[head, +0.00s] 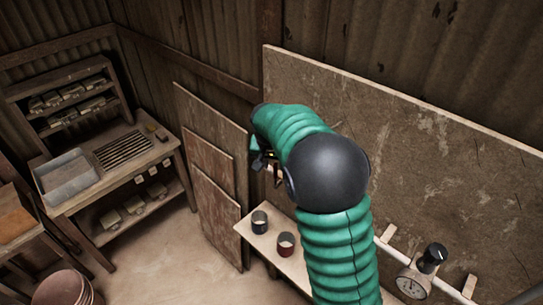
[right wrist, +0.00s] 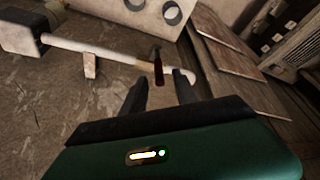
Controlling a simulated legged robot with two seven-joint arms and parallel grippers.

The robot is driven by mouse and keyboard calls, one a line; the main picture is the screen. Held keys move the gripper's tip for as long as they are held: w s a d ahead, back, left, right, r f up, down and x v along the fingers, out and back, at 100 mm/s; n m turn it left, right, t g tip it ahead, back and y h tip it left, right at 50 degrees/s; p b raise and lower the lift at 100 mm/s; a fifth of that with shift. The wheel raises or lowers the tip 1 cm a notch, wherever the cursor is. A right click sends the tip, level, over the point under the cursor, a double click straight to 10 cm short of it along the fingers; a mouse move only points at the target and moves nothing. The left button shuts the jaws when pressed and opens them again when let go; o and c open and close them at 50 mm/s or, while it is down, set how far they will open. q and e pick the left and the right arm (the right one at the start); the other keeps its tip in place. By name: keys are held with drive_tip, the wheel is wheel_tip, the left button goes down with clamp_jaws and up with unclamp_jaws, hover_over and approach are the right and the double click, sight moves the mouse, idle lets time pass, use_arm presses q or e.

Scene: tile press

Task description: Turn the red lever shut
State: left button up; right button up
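The dark red lever (right wrist: 157,70) shows in the right wrist view, on the pale pipe (right wrist: 95,47) near its right end. My right gripper (right wrist: 160,88) points toward the lever. Its two dark fingers are apart, with the lever seen in the gap between and beyond them; I see nothing held. I cannot tell whether either finger touches it. In the head view my right gripper (head: 267,168) is small and partly hidden behind my green arm, and the lever is hidden there. My left gripper is not in view.
A round gauge (head: 412,286) and a black knob (head: 432,257) sit along the pipe at lower right. Two cups, one dark (head: 259,221) and one red (head: 285,244), stand on a pale shelf. Boards (head: 212,165) lean on the wall. A workbench (head: 120,160) stands left; the floor between is clear.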

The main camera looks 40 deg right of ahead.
drive_tip(key=b+v, duration=0.2)
drive_tip(key=v, duration=0.9)
drive_tip(key=shift+w, duration=0.15)
drive_tip(key=s+a+f+n+y+b, duration=0.1)
drive_tip(key=s+a+f+n+b, duration=0.15)
drive_tip(key=a+f+b, duration=0.65)
drive_tip(key=s+a+f+n+y+b, duration=0.1)
drive_tip(key=a+f+n+b, duration=0.15)
drive_tip(key=f, duration=1.15)
drive_tip(key=s+a+f+n+b, duration=0.2)
drive_tip(key=s+a+f, duration=0.3)
drive_tip(key=f, duration=0.3)
drive_tip(key=s+a+f+n+y+b, duration=0.1)
drive_tip(key=s+a+f+n+b, duration=0.2)
drive_tip(key=f, duration=0.5)
drive_tip(key=s+a+b, duration=0.1)
drive_tip(key=s+a, duration=0.1)
drive_tip(key=shift+s+f+y, duration=0.3)
drive_tip(key=shift+f, duration=0.1)
